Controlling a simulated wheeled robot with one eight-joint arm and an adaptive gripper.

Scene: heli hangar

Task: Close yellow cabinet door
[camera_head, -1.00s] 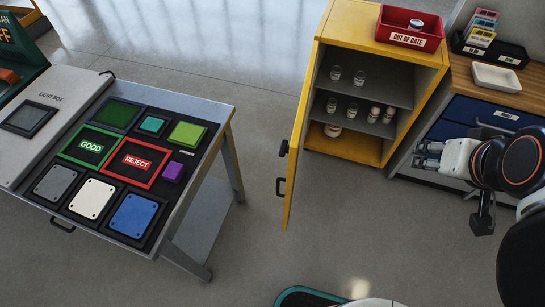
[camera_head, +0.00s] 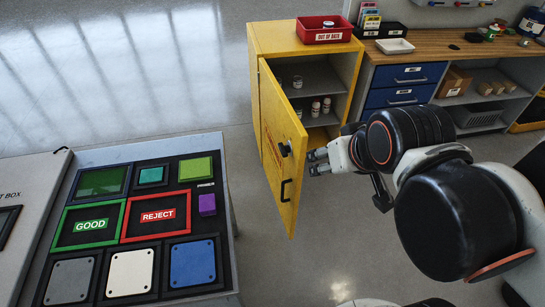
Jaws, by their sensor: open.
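The yellow cabinet (camera_head: 273,43) stands behind the middle of the floor, and its yellow door (camera_head: 273,139) is open, swung out toward me. The door carries a black latch knob (camera_head: 285,148) and a black handle (camera_head: 286,190) near its free edge. Small jars (camera_head: 315,108) show on the shelves inside; the door hides part of the interior. My gripper (camera_head: 312,161) is open and empty, just right of the door's free edge, on its inner side near knob height. I cannot tell whether a fingertip touches the door.
A red bin (camera_head: 324,36) marked OUT OF DATE sits on the cabinet. A wooden workbench (camera_head: 445,47) with blue drawers adjoins it on the right. A table (camera_head: 228,245) with coloured pads stands at left. Floor between table and door is clear.

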